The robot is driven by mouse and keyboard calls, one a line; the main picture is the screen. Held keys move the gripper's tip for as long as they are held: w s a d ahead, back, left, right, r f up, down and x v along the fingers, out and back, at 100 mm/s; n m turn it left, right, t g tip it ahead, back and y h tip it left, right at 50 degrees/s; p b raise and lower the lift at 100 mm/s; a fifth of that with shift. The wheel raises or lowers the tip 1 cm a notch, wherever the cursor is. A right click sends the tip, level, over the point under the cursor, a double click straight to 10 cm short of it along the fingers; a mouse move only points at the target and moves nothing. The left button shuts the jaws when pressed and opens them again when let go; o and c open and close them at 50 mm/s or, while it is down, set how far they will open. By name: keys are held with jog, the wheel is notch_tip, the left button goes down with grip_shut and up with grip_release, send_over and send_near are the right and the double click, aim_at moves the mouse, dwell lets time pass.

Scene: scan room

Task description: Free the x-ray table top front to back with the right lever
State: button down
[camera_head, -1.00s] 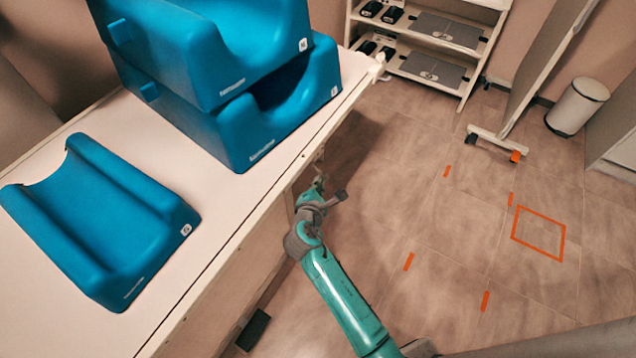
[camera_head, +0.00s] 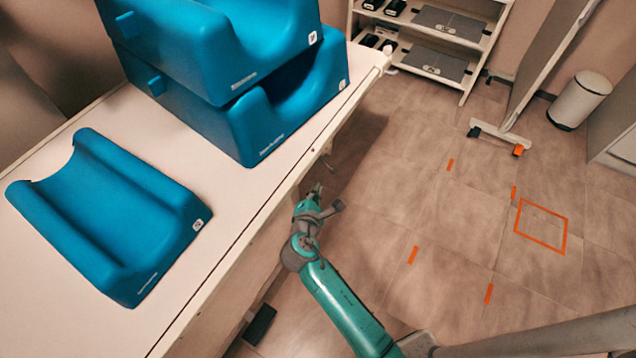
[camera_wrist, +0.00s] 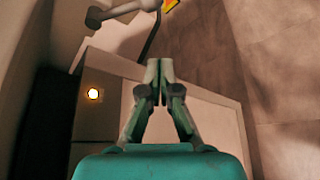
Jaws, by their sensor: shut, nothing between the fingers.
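The pale x-ray table top (camera_head: 215,235) runs diagonally across the left of the head view. My gripper (camera_head: 316,190) is below and beside its right edge. In the wrist view my gripper (camera_wrist: 158,72) is shut and empty. A grey bar with a rounded knob (camera_wrist: 95,17), which looks like a lever, lies beyond the fingertips at the upper left, apart from them. A yellow-orange piece (camera_wrist: 170,4) shows by the bar at the top edge. I cannot tell from these views whether this is the right lever; the head view does not show it clearly.
Blue supports are stacked (camera_head: 220,95) on the table, with a single blue support (camera_head: 105,215) nearer. A lit round light (camera_wrist: 94,94) is on the panel left of my fingers. Open floor (camera_head: 430,200) with orange marks lies to the right; a shelf rack (camera_head: 440,60) stands behind.

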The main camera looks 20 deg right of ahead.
jog(key=v, duration=0.5)
jog(key=shift+w+a+r, duration=0.15)
jog(key=shift+r, duration=0.05)
jog(key=s+d+f+m+y, duration=0.1)
jog(key=s+f+m+y, duration=0.2)
jog(key=s, duration=0.8)
jog(key=s+d+f+m+y, duration=0.15)
jog(key=s+m+y, duration=0.25)
jog(key=s, duration=0.8)
jog(key=s+r+m+t, duration=0.2)
jog(key=s+r+m, duration=1)
jog(key=s+r, duration=0.4)
jog(key=shift+s+a+r+t+y, duration=0.35)
jog(key=shift+s+r+t+y, duration=0.05)
jog(key=shift+r, duration=0.3)
